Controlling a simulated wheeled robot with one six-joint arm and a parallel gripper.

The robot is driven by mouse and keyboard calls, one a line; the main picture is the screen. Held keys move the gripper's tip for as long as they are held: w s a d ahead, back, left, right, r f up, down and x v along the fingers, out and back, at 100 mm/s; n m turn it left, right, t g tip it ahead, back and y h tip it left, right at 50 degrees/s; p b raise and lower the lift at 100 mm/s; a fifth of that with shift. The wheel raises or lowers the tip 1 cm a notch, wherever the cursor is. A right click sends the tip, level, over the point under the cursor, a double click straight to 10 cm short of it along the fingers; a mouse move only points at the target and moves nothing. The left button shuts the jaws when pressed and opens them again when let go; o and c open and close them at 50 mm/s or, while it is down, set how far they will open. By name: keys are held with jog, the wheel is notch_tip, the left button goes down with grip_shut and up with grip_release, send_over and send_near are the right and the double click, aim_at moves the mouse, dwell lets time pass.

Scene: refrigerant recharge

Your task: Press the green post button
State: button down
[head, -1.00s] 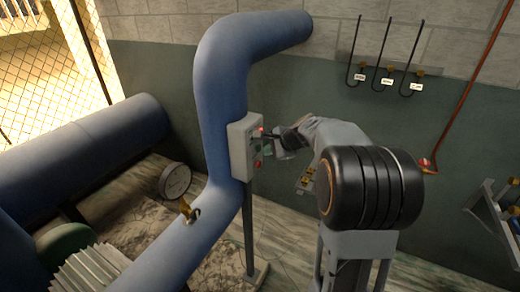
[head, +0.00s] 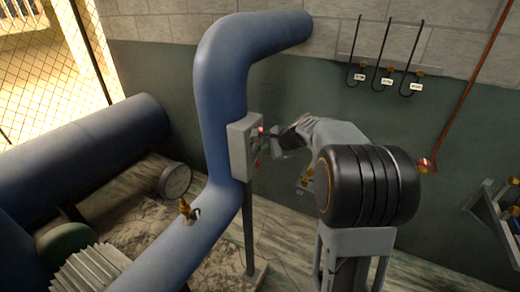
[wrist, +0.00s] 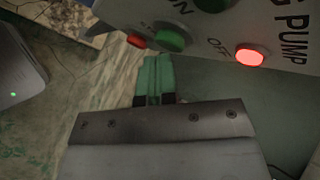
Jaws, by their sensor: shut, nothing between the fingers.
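A grey control box (head: 241,148) stands on a post beside the blue pipe. In the wrist view its labelled face (wrist: 290,30) fills the top, tilted. It carries a green button (wrist: 171,39) nearest my fingers, a second green button (wrist: 212,4) cut by the top edge, a lit red button (wrist: 250,56) by "OFF", and a small red button (wrist: 137,41). My gripper (wrist: 154,58) is shut and empty, its greenish fingertips just below the nearer green button. Contact cannot be told. In the head view my gripper (head: 266,140) is at the box's front, partly hiding its buttons.
A large blue pipe (head: 218,110) runs close on the box's left. A gauge (head: 175,180) and a brass valve (head: 186,208) are lower left. Black hooks with tags (head: 385,82) hang on the back wall. A red pipe (head: 470,90) is on the right.

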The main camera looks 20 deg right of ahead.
jog(key=shift+w+a, duration=0.2)
jog(key=shift+s+d, duration=0.1)
dwell(0.5)
jog(key=shift+s+d+b, duration=0.3)
jog(key=shift+s+d, duration=0.2)
jog(key=shift+s, duration=0.1)
jog(key=shift+s+d+b, duration=0.65)
jog(key=shift+s+d, duration=1.05)
jog(key=shift+s, duration=0.15)
